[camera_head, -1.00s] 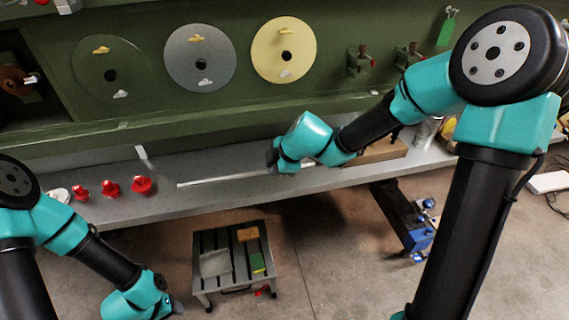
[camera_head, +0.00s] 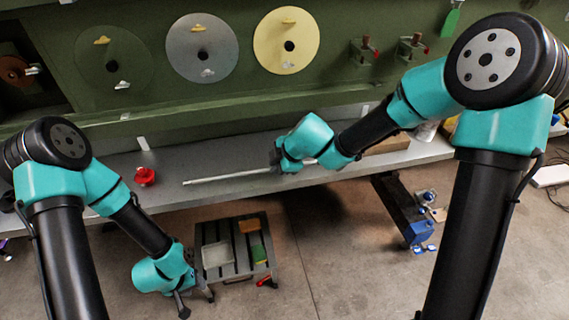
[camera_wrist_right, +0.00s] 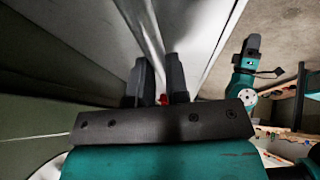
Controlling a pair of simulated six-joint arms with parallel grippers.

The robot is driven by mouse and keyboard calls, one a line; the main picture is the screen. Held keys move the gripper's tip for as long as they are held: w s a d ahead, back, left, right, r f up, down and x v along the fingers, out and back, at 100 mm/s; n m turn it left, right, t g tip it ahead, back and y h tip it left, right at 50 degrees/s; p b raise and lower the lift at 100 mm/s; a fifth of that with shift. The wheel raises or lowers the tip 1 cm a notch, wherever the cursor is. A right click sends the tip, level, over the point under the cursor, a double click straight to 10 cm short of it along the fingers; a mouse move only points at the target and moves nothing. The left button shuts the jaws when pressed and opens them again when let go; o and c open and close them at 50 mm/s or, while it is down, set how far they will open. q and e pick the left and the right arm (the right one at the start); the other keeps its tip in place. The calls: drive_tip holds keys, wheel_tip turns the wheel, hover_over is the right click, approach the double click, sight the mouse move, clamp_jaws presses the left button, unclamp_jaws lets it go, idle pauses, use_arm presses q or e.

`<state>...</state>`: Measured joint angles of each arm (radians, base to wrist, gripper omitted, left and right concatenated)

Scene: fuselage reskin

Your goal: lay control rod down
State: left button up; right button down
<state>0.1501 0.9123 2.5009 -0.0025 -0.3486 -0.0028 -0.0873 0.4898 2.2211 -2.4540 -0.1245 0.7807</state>
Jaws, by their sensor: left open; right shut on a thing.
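The control rod (camera_head: 228,176) is long, thin and pale. It lies lengthwise along the grey bench (camera_head: 232,196), and I cannot tell whether it touches the surface. My right gripper (camera_head: 277,158) is shut on it; a short piece shows beyond the gripper to the right. In the right wrist view the rod (camera_wrist_right: 151,32) runs away from between the two dark fingers of the right gripper (camera_wrist_right: 161,82). My left gripper (camera_head: 184,303) is open and empty, low in front of the bench, beside the small cart.
A red knob-like part (camera_head: 145,176) stands on the bench left of the rod. A slatted cart (camera_head: 232,268) with a pale tray and small blocks stands on the floor. A green panel with discs (camera_head: 201,48) rises behind. A brown box (camera_head: 388,144) lies right on the bench.

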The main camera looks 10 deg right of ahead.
idle(0.3)
drive_tip(key=c, duration=1)
unclamp_jaws()
drive_tip(key=shift+c, duration=0.2)
drive_tip(key=shift+d, duration=0.1)
